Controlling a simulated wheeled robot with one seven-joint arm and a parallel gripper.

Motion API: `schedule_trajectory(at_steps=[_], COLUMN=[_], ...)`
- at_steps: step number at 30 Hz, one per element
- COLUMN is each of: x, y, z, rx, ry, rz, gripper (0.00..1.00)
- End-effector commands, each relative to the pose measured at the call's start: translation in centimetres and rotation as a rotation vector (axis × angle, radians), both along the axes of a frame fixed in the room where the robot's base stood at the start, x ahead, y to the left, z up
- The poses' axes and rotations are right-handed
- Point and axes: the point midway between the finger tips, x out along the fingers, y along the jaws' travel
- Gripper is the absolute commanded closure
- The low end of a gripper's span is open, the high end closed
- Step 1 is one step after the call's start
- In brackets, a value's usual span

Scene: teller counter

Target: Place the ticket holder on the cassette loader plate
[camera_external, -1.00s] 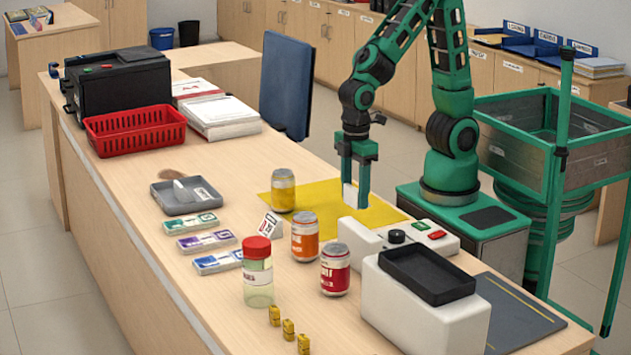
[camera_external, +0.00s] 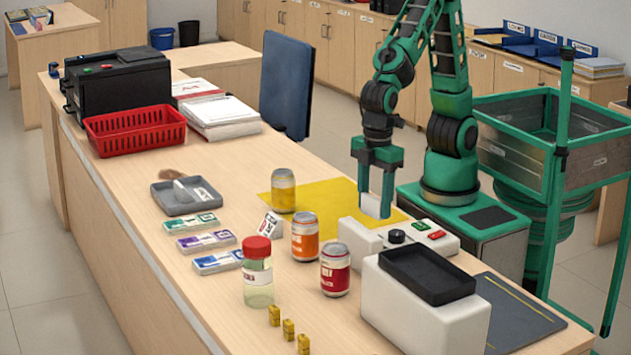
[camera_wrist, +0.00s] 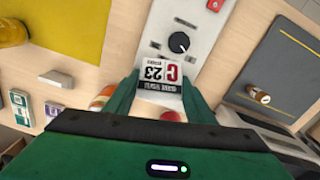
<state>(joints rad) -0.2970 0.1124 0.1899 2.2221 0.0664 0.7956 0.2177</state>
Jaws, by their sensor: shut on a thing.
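My gripper (camera_external: 376,205) is shut on a small white ticket holder, held above the counter between the yellow mat and the white control box. In the wrist view, the held ticket holder (camera_wrist: 158,75) reads "C 23" in red and black, between my green fingertips (camera_wrist: 160,92). A dark grey flat plate (camera_external: 515,312) with yellow lines, which looks like the loader plate, lies at the right end of the counter. It also shows at the right of the wrist view (camera_wrist: 285,70), apart from the ticket holder. A similar white tent-shaped holder (camera_external: 270,225) stands on the counter.
The white control box (camera_external: 365,238), with knob and buttons, is beside my gripper. A white machine with a black tray (camera_external: 428,262) on top stands before the plate. An orange can (camera_external: 305,238), a red can (camera_external: 335,270) and a red-capped jar (camera_external: 258,275) stand left of them.

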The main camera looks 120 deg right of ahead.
Motion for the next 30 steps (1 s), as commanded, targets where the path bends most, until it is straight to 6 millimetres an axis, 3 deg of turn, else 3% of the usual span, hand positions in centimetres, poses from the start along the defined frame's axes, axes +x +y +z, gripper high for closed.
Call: schedule_trajectory(at_steps=[1, 7, 14, 20, 24, 30], x=[0.3, 0.5, -1.5, -5.3, -8.9, -14.3], y=[2.2, 10.3, 20.1, 28.5, 33.9, 40.0], z=[0.1, 0.5, 0.8, 0.8, 0.7, 0.4], rx=[-0.001, -0.004, -0.005, 0.000, 0.004, 0.010], ry=[-0.001, -0.006, -0.007, -0.005, -0.001, 0.007], rz=[0.034, 0.146, 0.267, 0.370, 0.435, 0.514], gripper=[0.73, 0.73, 0.73, 0.73, 0.73, 0.73])
